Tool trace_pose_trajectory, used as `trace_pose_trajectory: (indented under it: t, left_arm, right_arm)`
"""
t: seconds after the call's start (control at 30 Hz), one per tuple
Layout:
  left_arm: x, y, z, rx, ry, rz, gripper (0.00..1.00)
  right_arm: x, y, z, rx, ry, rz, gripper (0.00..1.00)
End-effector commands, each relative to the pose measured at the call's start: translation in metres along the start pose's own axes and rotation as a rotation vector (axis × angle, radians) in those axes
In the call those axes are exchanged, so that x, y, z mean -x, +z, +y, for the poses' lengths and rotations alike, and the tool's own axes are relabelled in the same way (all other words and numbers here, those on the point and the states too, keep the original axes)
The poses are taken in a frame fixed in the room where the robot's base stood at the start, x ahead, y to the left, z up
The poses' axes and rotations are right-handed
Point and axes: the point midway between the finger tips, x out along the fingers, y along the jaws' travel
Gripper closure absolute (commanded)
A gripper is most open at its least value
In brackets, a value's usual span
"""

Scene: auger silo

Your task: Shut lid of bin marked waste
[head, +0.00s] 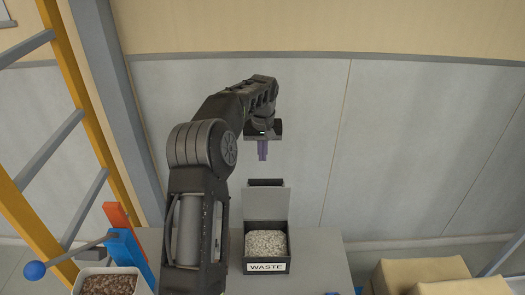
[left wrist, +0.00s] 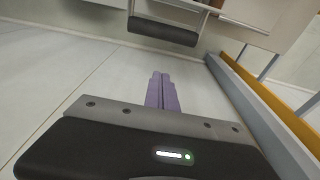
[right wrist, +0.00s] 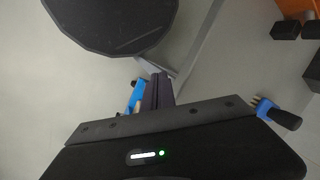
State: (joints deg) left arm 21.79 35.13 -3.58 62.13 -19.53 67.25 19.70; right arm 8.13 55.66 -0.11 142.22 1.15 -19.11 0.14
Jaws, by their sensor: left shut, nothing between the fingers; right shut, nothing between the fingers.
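The bin marked WASTE (head: 248,241) stands on a grey table, filled with pale granules. Its grey lid (head: 265,203) is open and stands up at the back, with a dark bar (head: 265,182) along its top edge. A dark bar, which looks like the lid's, also shows at the top of the left wrist view (left wrist: 162,31). My left gripper (head: 262,158) is shut and empty, fingers down, above the lid's bar and apart from it. My right gripper (right wrist: 158,80) is shut and empty, seen only in the right wrist view, away from the bin.
A tub of brown pellets (head: 108,284) and a blue and orange lever stand (head: 128,250) are at the left. A yellow ladder-like frame (head: 85,90) rises there. Cardboard boxes (head: 425,274) are at the right. The right wrist view shows a dark round thing (right wrist: 115,22).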

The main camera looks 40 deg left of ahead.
Motion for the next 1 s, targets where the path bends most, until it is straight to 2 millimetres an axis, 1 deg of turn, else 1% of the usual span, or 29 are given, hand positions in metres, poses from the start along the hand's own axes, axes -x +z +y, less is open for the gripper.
trace_pose_trajectory:
  t: [0.03, 0.17, 0.2, 0.23, 0.3, 0.43, 0.6, 0.73, 1.0]
  left_arm:
    - [-0.011, 0.001, -0.001, 0.001, -0.001, -0.004, 1.00]
    - [-0.041, 0.001, -0.001, 0.001, -0.001, -0.004, 1.00]
    - [-0.050, 0.002, -0.001, 0.002, -0.001, -0.004, 1.00]
    - [-0.059, 0.002, -0.001, 0.002, 0.000, -0.003, 1.00]
    - [-0.074, 0.001, 0.000, 0.001, 0.001, -0.002, 1.00]
    - [-0.064, 0.018, -0.001, 0.000, 0.001, 0.003, 1.00]
    - [-0.057, 0.033, 0.000, 0.000, 0.001, 0.001, 1.00]
    - [-0.053, 0.038, 0.000, 0.000, 0.000, 0.000, 1.00]
    - [-0.052, 0.038, 0.000, 0.000, 0.000, 0.000, 1.00]
  right_arm:
    - [0.000, 0.000, 0.000, 0.000, 0.000, 0.000, 1.00]
    - [-0.006, 0.000, 0.002, 0.001, -0.001, 0.002, 1.00]
    - [-0.009, -0.001, 0.002, 0.001, -0.002, 0.002, 1.00]
    - [-0.016, -0.001, 0.004, 0.002, -0.003, 0.004, 1.00]
    - [-0.023, -0.001, 0.006, 0.003, -0.006, 0.007, 1.00]
    - [-0.037, -0.002, 0.008, 0.006, -0.011, 0.013, 1.00]
    - [-0.045, -0.003, 0.010, 0.009, -0.015, 0.016, 1.00]
    - [-0.046, -0.004, 0.010, 0.010, -0.016, 0.017, 1.00]
    - [-0.045, -0.004, 0.009, 0.010, -0.016, 0.017, 1.00]
